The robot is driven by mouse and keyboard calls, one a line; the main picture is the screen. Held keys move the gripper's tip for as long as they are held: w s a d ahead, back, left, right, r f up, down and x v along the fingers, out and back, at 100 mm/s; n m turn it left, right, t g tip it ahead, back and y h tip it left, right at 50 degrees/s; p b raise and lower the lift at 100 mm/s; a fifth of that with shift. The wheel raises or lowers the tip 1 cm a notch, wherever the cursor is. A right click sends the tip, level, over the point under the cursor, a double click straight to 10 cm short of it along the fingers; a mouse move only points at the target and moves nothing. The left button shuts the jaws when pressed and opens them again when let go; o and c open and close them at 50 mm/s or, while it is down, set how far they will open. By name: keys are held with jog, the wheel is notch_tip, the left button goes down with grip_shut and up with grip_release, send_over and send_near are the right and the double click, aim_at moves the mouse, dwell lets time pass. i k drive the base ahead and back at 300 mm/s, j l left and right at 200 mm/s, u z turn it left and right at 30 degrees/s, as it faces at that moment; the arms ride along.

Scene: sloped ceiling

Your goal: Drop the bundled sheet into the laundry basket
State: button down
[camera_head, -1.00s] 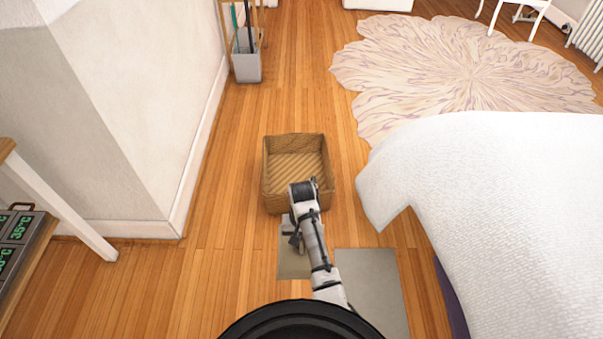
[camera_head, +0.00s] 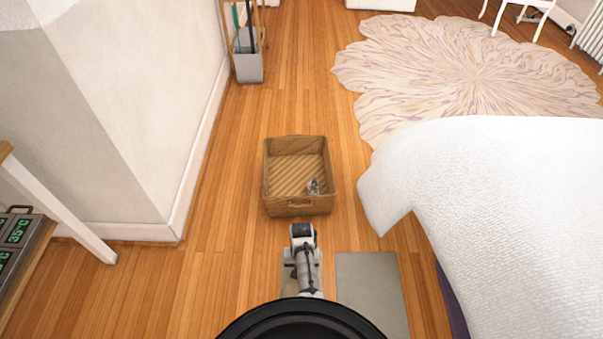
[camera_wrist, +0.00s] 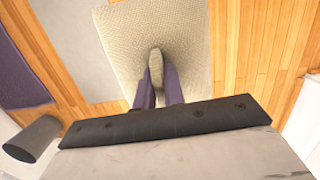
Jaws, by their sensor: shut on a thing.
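The beige sheet (camera_wrist: 155,30) is pinched between the two purple fingers of my gripper (camera_wrist: 157,88) in the wrist view. It spreads out wide beyond the fingertips. In the head view only a small part of the sheet (camera_head: 288,282) shows beside my arm, which hides most of it and the fingers. The brown woven laundry basket (camera_head: 300,207) stands on the wood floor, just beyond my arm. My gripper and the sheet are on the near side of the basket, outside it.
A small grey thing (camera_head: 313,187) lies in the basket's near right corner. A grey mat (camera_head: 370,290) lies on the floor to the right. A bed with a white cover (camera_head: 490,200) takes up the right side. A wall (camera_head: 130,120) and a side table (camera_head: 60,210) are at left.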

aim_at(294, 183)
jog(key=i+l, duration=0.15)
jog(key=i, duration=0.3)
jog(key=i+l+u, duration=0.15)
jog(key=i, duration=0.3)
jog(key=i+l, duration=0.15)
jog(key=i, duration=0.3)
jog(key=i+l+u, duration=0.15)
jog(key=i, duration=0.25)
jog(key=i+l, duration=0.25)
jog(key=i, duration=0.2)
jog(key=u, duration=0.05)
